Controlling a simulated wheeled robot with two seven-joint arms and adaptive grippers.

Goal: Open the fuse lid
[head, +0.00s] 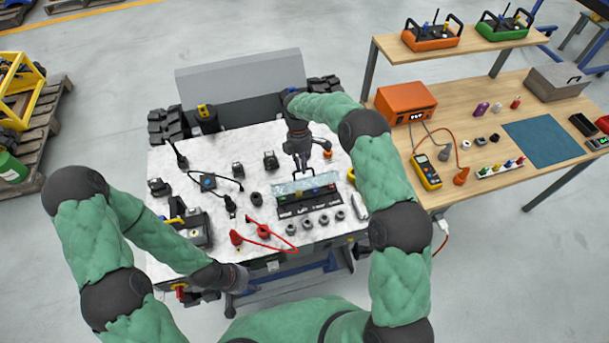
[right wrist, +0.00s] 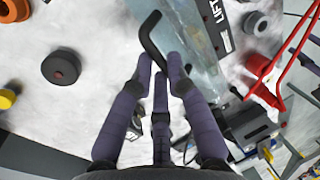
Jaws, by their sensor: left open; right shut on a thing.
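The fuse lid (head: 292,186) is a clear, bluish strip over the fuse block (head: 295,209) on the pale work plate. It also shows in the right wrist view (right wrist: 188,45), beside the printed word "LIFT". My right gripper (head: 303,168) is above the lid. In the right wrist view its purple fingers (right wrist: 161,68) are closed on the lid's black bent handle (right wrist: 148,36). Whether the lid is raised cannot be told. My left gripper (head: 238,278) is open and low at the front edge of the plate, away from the lid; its fingers are hard to make out.
Several grey round sockets (head: 323,221) stand in front of the fuse block. A wooden bench (head: 471,122) with an orange box (head: 406,103) stands at the right.

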